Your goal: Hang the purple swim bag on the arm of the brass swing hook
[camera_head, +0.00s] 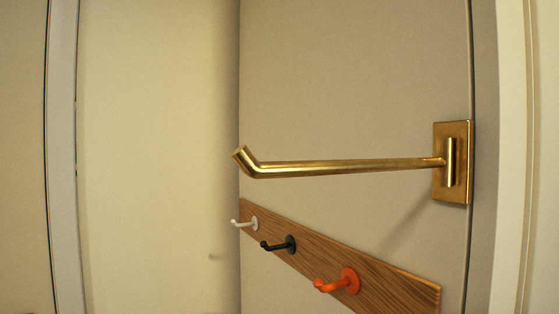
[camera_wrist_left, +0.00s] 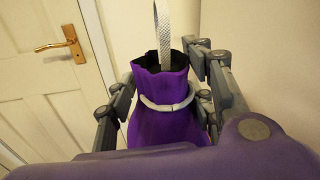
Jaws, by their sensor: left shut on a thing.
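In the left wrist view my left gripper (camera_wrist_left: 168,100) is shut on the purple swim bag (camera_wrist_left: 166,125). The bag hangs upright between the fingers, with a dark open mouth, a pale ring around its neck and a grey webbing strap (camera_wrist_left: 162,30) rising out of the top of the picture. Neither gripper shows in the head view. The strap's upper end is hidden.
A wooden rail (camera_head: 385,282) below the brass arm carries a white peg (camera_head: 245,223), a black peg (camera_head: 280,245) and an orange peg (camera_head: 338,281). A white door (camera_wrist_left: 50,80) with a brass handle (camera_wrist_left: 63,44) stands left in the wrist view. The space above the brass arm is clear.

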